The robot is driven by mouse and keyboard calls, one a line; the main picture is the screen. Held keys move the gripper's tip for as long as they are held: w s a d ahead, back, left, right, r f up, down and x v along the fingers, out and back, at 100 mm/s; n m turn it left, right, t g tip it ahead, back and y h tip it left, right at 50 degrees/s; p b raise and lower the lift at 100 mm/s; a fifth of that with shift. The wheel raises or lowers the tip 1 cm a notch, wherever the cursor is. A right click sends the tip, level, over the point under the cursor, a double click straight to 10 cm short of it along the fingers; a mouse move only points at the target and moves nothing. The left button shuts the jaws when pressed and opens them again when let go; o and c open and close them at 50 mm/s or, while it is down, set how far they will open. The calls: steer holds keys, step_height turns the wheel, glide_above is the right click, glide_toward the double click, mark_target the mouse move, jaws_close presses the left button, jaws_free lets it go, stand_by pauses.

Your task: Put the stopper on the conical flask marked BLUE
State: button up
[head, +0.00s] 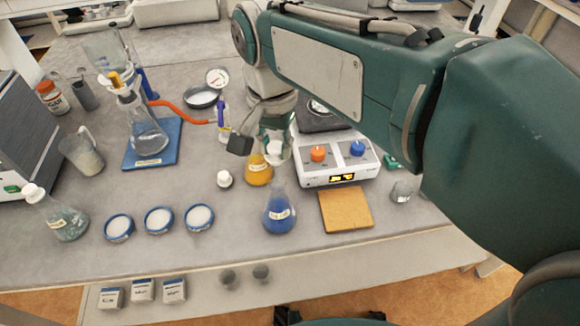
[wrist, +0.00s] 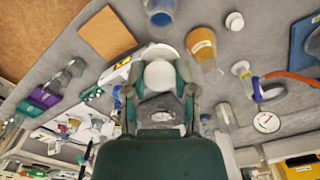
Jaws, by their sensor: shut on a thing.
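My gripper (head: 268,143) is shut on a white stopper (wrist: 160,74), held between its two fingertips in the wrist view. The held stopper also shows as a small white shape in the head view (head: 275,147). The conical flask with blue liquid (head: 279,212) stands upright on the table, nearer the front edge than my gripper. Its neck is clear with a pale label on the body. It shows partly at the top of the wrist view (wrist: 160,12). The stopper is apart from this flask, behind its neck in the head view.
A flask with yellow liquid (head: 259,170) stands close below my gripper. A second white stopper (head: 224,179) lies left of it. A hotplate stirrer (head: 331,172) and a cork mat (head: 345,209) are at the right. Blue-rimmed dishes (head: 159,220) lie at the left.

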steer(key=shift+a+f, duration=0.2)
steer(key=shift+f, duration=3)
steer(key=shift+d, duration=0.15)
steer(key=o, duration=0.9)
steer(key=o, duration=0.3)
steer(key=shift+o, duration=0.2)
